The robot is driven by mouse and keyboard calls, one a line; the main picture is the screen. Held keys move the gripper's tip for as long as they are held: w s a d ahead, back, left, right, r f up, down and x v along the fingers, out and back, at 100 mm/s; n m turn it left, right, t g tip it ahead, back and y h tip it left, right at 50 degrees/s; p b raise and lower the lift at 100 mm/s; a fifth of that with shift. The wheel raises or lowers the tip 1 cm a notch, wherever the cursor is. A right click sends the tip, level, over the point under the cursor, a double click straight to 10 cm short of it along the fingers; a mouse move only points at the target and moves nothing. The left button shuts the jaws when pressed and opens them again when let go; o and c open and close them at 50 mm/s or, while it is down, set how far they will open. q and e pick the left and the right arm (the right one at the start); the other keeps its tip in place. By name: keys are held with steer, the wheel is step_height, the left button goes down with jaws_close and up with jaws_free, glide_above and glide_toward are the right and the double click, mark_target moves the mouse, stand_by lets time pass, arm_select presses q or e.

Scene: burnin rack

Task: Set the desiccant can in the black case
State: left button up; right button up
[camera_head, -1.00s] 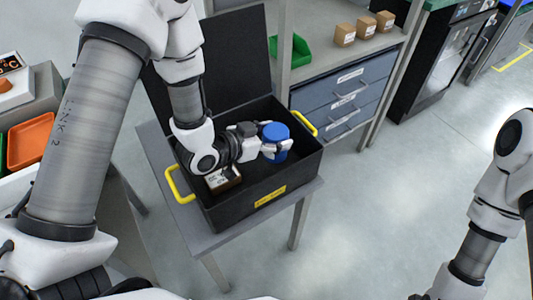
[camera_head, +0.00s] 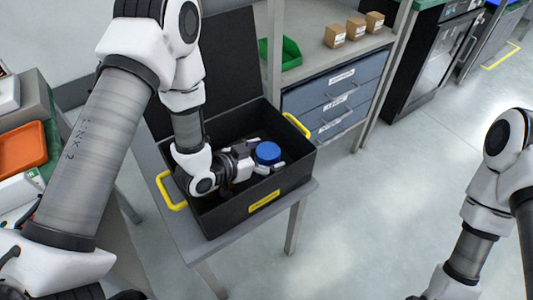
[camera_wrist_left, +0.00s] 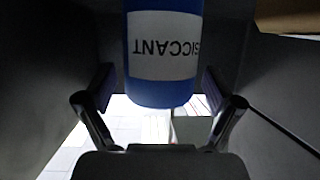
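The blue desiccant can (camera_head: 267,153) is upright inside the open black case (camera_head: 225,216), toward its right part. My left gripper (camera_head: 268,161) reaches down into the case with its fingers on either side of the can. In the left wrist view, the can (camera_wrist_left: 163,55) shows an upside-down white label, and the left gripper (camera_wrist_left: 157,92) has its fingers spread, with a gap on each side of the can. The head view does not clearly show the can's base. My right gripper is out of view; only the right arm shows.
A tan box (camera_wrist_left: 287,14) shows in the wrist view's top right corner. The case has yellow handles (camera_head: 172,190) and a raised lid, and stands on a small grey table (camera_head: 309,186). A shelf behind holds a green bin (camera_head: 290,53) and small cartons (camera_head: 355,28).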

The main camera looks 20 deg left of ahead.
arm_select(q)
steer(key=shift+r, duration=0.25)
steer(key=p+v, duration=0.1)
steer(key=v, duration=0.6)
steer(key=shift+s+a, duration=0.1)
steer(key=shift+s, duration=0.1)
stand_by(0.6)
